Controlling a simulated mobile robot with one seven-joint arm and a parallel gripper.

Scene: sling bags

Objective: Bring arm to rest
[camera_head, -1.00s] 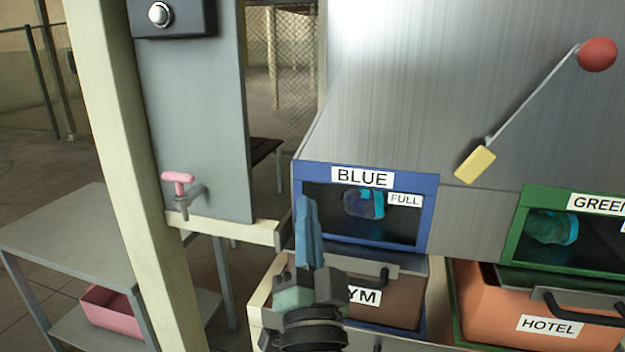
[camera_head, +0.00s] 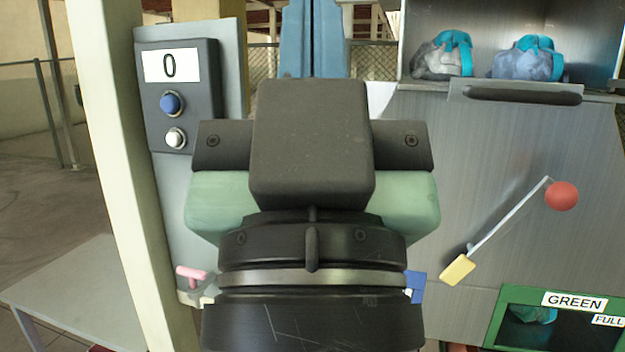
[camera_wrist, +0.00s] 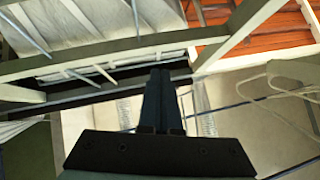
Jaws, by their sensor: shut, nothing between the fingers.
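My gripper (camera_head: 315,40) stands large and close in the middle of the head view, its blue fingers pointing up and together. It is shut and holds nothing. Its dark wrist and green-grey housing hide much of the machine's left side and most of the blue bay. In the wrist view my gripper's fingers (camera_wrist: 162,100) also show pressed together, with nothing between them, pointing up toward the roof beams.
Two grey and teal bags (camera_head: 441,58) sit on the machine's upper shelf. A lever with a red ball (camera_head: 561,196) and a green-framed bay (camera_head: 497,318) are at right. A control box (camera_head: 178,95) reads 0. A cream post (camera_head: 125,180) and a grey table (camera_head: 75,285) stand at left.

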